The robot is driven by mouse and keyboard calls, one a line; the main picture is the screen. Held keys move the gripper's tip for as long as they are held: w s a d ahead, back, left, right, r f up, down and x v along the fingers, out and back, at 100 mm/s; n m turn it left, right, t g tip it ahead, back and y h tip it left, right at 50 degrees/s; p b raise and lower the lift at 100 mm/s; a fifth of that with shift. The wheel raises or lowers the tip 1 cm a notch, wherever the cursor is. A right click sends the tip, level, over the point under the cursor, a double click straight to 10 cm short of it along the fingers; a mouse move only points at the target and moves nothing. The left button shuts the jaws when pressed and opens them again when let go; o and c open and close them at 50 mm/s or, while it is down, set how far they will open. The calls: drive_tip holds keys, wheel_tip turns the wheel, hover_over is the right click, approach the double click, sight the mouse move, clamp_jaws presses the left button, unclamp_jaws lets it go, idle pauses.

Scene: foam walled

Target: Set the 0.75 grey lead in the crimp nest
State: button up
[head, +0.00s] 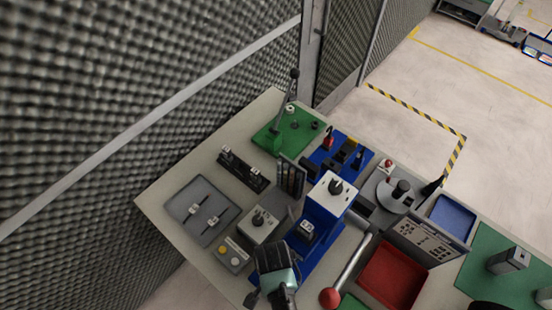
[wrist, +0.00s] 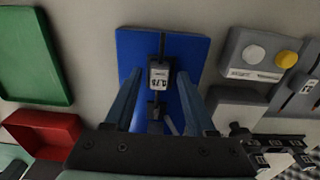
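The grey lead with the 0.75 tag (wrist: 158,80) is over the blue press base (wrist: 192,50) in the wrist view. Dark narrow parts extend from both ends of its tag. My gripper (wrist: 159,76) has one finger on each side of the tag, with a thin gap on both sides, so it looks open. Whether the lead rests fully in the nest is hidden. In the head view my gripper (head: 276,258) is at the front left of the blue press (head: 325,208). A small light block (head: 306,230) shows at the press front.
A grey tray (head: 185,190) with two tagged leads lies left. A button box (head: 232,254) with white and yellow buttons is near my gripper. The press lever with red knob (head: 330,297) and a red tray (head: 392,275) are right. A green fixture (head: 275,135) stands at the back.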

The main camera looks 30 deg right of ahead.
drive_tip(key=shift+o, duration=0.2)
wheel_tip(320, 180, up, 13)
drive_tip(key=b, duration=0.1)
drive_tip(key=shift+a, duration=0.2)
idle(0.3)
idle(0.4)
